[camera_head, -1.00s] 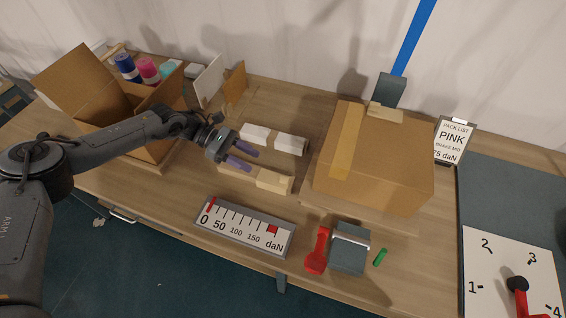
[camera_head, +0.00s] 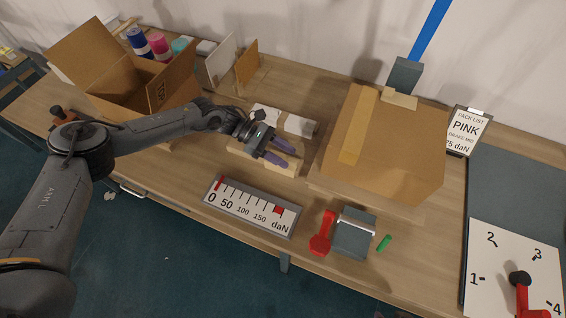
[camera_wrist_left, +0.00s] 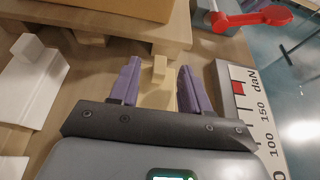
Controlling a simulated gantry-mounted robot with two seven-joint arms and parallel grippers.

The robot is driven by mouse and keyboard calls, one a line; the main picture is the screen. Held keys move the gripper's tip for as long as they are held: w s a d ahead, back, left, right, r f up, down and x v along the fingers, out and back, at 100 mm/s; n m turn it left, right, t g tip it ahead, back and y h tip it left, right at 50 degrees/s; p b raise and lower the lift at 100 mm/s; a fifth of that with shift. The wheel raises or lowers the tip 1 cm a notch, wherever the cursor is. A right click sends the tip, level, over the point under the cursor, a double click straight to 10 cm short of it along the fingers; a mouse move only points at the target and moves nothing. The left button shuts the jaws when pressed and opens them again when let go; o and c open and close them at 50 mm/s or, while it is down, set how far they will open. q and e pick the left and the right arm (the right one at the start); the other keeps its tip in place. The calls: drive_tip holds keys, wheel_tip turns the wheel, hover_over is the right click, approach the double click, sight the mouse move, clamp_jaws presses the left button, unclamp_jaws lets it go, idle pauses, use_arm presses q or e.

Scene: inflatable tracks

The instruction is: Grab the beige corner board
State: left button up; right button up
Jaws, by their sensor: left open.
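The beige corner board (camera_head: 290,170) lies on the wooden table, partly hidden under my left gripper (camera_head: 289,157). In the left wrist view, the beige board (camera_wrist_left: 158,95) shows between the two purple fingers of my left gripper (camera_wrist_left: 158,68), which are apart. I cannot tell whether the fingers touch it. A white corner board (camera_head: 300,125) lies just behind; it also shows in the left wrist view (camera_wrist_left: 30,85) at the left. My right gripper is not in view.
A closed cardboard box (camera_head: 385,150) stands to the right on a wooden base. An open box (camera_head: 120,85) stands at the left. A daN scale (camera_head: 250,208) lies in front, beside a grey block with a red lever (camera_head: 322,235). Coloured spools (camera_head: 158,45) stand at the back.

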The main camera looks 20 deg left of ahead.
use_arm(q)
drive_tip(key=shift+x, duration=0.95)
drive_tip(key=shift+c, duration=0.3)
clamp_jaws()
